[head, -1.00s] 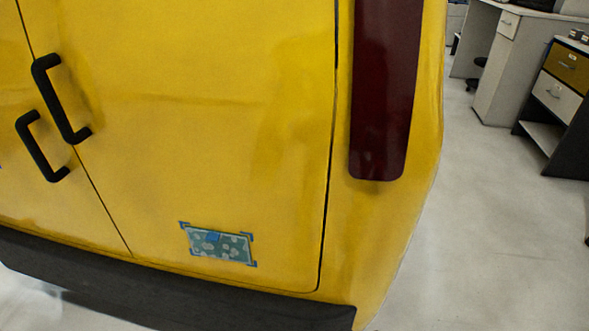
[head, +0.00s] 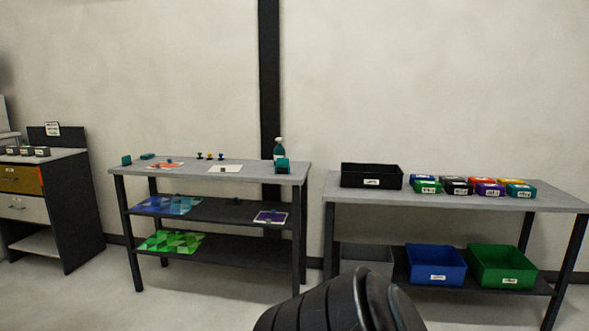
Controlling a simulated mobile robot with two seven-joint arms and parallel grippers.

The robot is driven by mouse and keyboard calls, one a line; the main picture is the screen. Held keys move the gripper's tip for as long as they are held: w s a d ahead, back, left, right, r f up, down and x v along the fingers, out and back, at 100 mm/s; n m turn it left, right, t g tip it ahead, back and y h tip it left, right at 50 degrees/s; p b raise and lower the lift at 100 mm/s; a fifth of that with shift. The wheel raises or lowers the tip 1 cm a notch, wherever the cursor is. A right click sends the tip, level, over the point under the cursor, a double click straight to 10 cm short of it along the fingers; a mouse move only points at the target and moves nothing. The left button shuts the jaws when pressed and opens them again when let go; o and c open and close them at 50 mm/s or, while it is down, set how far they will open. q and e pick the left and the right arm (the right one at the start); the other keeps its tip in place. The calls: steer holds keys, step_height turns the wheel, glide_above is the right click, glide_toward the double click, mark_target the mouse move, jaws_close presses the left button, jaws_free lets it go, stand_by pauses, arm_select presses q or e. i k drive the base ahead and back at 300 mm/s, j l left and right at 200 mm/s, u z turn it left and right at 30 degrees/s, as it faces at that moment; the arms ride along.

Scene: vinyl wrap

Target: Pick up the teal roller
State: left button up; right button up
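Small teal items lie on the top of a grey shelf table (head: 215,171) in the head view. One teal item (head: 126,160) is at the table's left end, and a flatter one (head: 147,156) lies just right of it. A larger teal item (head: 283,165) is at the right end, in front of a spray bottle (head: 279,147). They are too small to tell which is the roller. A dark rounded part of my own arm fills the bottom centre. Neither gripper shows.
Patterned sheets (head: 168,205) lie on the table's lower shelves. To the right, a second table (head: 450,200) carries a black bin (head: 371,176) and small coloured boxes, with a blue bin (head: 435,264) and green bin (head: 502,266) below. The floor in front is clear.

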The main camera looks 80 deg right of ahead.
mark_target(285, 163)
steer(key=z, duration=2.55)
steer(key=u, duration=3.1)
steer(key=z, duration=2.65)
